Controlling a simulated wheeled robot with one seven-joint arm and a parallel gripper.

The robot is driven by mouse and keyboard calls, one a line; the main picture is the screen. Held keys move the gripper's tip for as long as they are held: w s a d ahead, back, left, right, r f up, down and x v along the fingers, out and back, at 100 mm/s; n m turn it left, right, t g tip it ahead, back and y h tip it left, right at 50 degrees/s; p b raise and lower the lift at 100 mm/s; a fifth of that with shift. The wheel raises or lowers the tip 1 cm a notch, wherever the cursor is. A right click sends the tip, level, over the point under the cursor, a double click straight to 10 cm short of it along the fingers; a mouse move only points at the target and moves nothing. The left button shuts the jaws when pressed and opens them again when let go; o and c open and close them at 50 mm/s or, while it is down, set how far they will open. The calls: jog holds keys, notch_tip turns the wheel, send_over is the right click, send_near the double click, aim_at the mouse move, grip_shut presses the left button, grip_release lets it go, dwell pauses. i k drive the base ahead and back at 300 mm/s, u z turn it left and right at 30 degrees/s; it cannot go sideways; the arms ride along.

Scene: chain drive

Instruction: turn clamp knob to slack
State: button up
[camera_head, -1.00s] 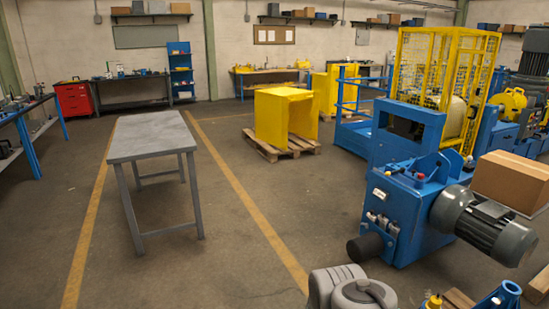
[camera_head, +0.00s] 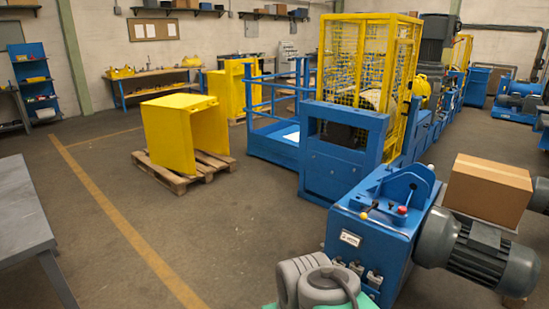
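A blue machine console (camera_head: 365,235) stands at the lower right, with a grey motor (camera_head: 478,255) on its right side. On its top are a small red knob (camera_head: 402,210), a yellow-tipped lever (camera_head: 366,211) and an upright blue bracket (camera_head: 410,185). Small dark fittings sit low on its front face. I cannot tell which of these, if any, is the clamp knob, nor whether it is tight or slack. A grey rounded arm part, likely mine, shows at the bottom centre and hides the console's lower left. My gripper is not in view.
A brown box (camera_head: 487,190) sits behind the motor. A yellow mesh guard cage (camera_head: 365,65) stands behind the console. A yellow cover (camera_head: 182,135) rests on a wooden pallet (camera_head: 165,175). A grey table (camera_head: 20,205) is at the left edge. The floor between table and console is clear.

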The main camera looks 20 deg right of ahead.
aim_at(403, 210)
jog(key=z, duration=0.8)
jog(key=i, duration=1.95)
jog(key=z, duration=0.8)
